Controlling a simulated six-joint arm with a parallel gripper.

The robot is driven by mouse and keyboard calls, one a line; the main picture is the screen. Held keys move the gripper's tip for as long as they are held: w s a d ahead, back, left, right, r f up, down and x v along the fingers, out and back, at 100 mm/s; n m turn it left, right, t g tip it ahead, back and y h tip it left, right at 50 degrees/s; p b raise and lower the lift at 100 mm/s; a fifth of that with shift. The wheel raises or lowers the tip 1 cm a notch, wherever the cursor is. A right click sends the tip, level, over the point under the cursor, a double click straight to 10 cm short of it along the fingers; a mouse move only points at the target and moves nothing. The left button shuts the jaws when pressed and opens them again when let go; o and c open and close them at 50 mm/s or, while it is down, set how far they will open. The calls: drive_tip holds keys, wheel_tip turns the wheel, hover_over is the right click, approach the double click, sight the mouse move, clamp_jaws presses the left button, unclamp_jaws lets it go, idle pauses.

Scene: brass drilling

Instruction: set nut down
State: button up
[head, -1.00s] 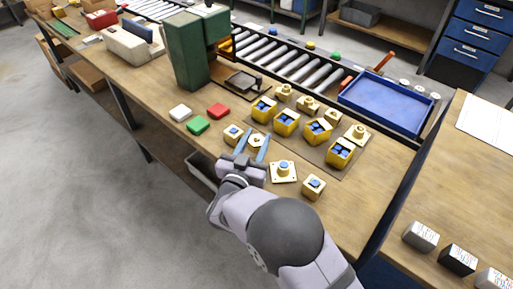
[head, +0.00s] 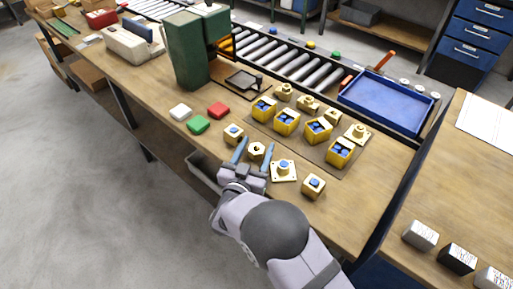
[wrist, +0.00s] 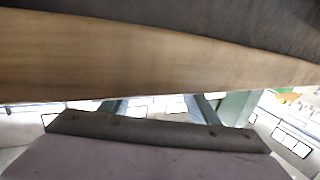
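A brass nut (head: 257,151) with a dark hole sits at the near side of the workbench, between the two blue fingers of my gripper (head: 257,142). The fingers are spread on either side of it, and small gaps seem to show between them and the nut. The nut appears to rest on the wood. In the wrist view, the wooden bench surface and my own gripper body fill most of the picture, and the nut is not visible.
Yellow bins (head: 287,122) stand behind.

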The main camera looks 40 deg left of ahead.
idle(0.3)
drive_tip(key=b+v, duration=0.1)
drive_tip(key=v, duration=0.5)
drive_tip(key=shift+s+a, duration=0.1)
drive_tip(key=shift+a, duration=0.05)
drive_tip(key=shift+o, duration=0.4)
drive_tip(key=shift+s+d+r, duration=0.15)
drive_tip(key=shift+s+d, duration=0.15)
drive_tip(key=shift+s, duration=0.3)
wheel_tip(320, 180, up, 9)
drive_tip(key=m+p, duration=0.2)
drive_tip(key=n+g+h, duration=0.2)
drive_tip(key=g, duration=0.1)
approach(255, 148)
drive_tip(key=shift+w+d+f, duration=0.35)
drive_tip(key=shift+w+f, duration=0.1)
drive_tip(key=shift+w, duration=0.05)
drive_tip(key=shift+a+p+x, duration=0.15)
drive_tip(key=shift+x, duration=1.7)
drive_tip(key=shift+a+p+x, duration=0.15)
drive_tip(key=shift+x, duration=1.7)
drive_tip(key=shift+s+r+y, duration=0.1)
drive_tip(key=shift+r+y, duration=0.05)
drive_tip(key=shift+y, duration=0.15)
